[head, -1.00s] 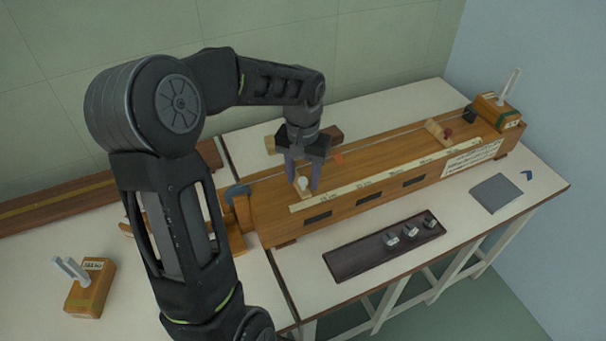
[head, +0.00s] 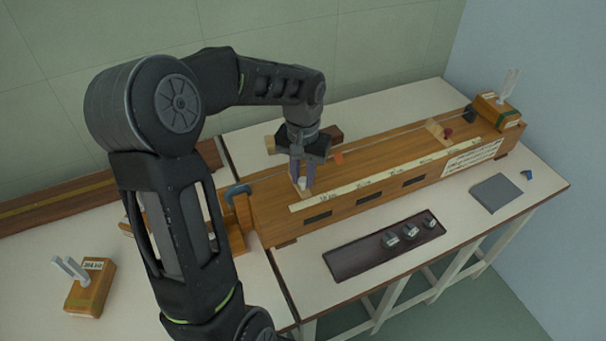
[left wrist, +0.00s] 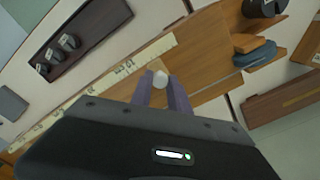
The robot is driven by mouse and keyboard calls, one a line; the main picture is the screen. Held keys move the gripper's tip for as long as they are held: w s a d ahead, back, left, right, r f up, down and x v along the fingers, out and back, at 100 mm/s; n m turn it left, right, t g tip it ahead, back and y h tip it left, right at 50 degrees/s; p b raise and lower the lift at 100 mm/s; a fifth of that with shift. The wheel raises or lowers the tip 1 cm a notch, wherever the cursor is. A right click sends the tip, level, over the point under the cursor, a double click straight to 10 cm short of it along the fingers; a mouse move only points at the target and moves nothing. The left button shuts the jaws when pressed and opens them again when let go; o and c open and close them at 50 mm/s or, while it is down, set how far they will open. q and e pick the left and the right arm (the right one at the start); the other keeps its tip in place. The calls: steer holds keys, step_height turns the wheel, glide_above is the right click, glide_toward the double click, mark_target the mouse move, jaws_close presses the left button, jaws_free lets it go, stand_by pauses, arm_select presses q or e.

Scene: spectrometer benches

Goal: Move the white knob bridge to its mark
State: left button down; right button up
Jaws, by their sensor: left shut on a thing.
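The white knob bridge (head: 301,184) stands on the long wooden sonometer box (head: 336,207), near its left end and behind the pale scale strip (head: 330,199). My left gripper (head: 302,176) points down over it, with its purple fingers shut on it. In the left wrist view the white knob (left wrist: 160,77) shows between the fingertips (left wrist: 161,90). The bridge's lower part is mostly hidden by the fingers. I cannot make out its mark. My right gripper is not in view.
A second bridge with a red knob (head: 448,132) stands farther right on the box. A dark tray (head: 350,258) with several metal weights lies in front. A grey pad (head: 494,193) lies at right. A wooden block with white prongs (head: 90,287) stands at left.

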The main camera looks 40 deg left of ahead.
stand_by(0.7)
arm_select(q)
steer(key=s, duration=0.1)
steer(key=s+a, duration=0.1)
steer(key=s, duration=0.1)
steer(key=s+a, duration=0.1)
steer(key=shift+s+a+b, duration=0.25)
steer(key=shift+s+b, duration=0.1)
steer(key=shift+s, duration=0.05)
steer(key=c, duration=1.3)
jaws_free()
steer(key=shift+s, duration=0.1)
steer(key=shift+o, duration=0.2)
steer(key=shift+r, duration=0.1)
step_height(320, 180, up, 8)
